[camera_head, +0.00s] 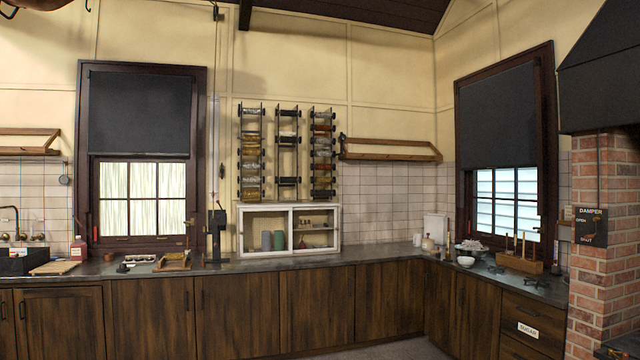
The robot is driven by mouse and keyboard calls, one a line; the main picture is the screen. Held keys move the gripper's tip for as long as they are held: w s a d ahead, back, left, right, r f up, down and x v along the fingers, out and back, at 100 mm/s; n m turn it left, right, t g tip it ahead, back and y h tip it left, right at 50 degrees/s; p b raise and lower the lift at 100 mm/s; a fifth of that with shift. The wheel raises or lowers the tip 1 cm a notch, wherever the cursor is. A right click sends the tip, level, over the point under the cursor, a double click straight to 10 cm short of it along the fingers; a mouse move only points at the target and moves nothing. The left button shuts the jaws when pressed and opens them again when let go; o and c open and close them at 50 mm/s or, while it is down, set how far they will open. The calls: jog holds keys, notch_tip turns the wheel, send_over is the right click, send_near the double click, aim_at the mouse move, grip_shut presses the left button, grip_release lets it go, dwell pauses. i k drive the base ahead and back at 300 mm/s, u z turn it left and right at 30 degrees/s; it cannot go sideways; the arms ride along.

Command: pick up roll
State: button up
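Three tall dark racks hang on the far wall, with short roll-shaped pieces lying across them. The left rack (250,152) holds several yellowish and grey pieces. The middle rack (288,150) looks emptier, with dark crossbars and a pale piece near the top. The right rack (322,152) holds several brown, reddish and grey pieces. I cannot tell which piece is the roll of the task. My gripper is not in view.
A long dark counter (335,255) runs under the racks and turns along the right wall. A white glass-fronted cabinet (290,208) stands on it below the racks. A dark upright device (216,235) and a wooden tray (173,262) stand left. Floor shows only at the bottom.

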aim_at(283, 179)
jog(key=i, duration=4.7)
jog(key=u, duration=0.35)
jog(key=i, duration=3.05)
jog(key=u, duration=0.15)
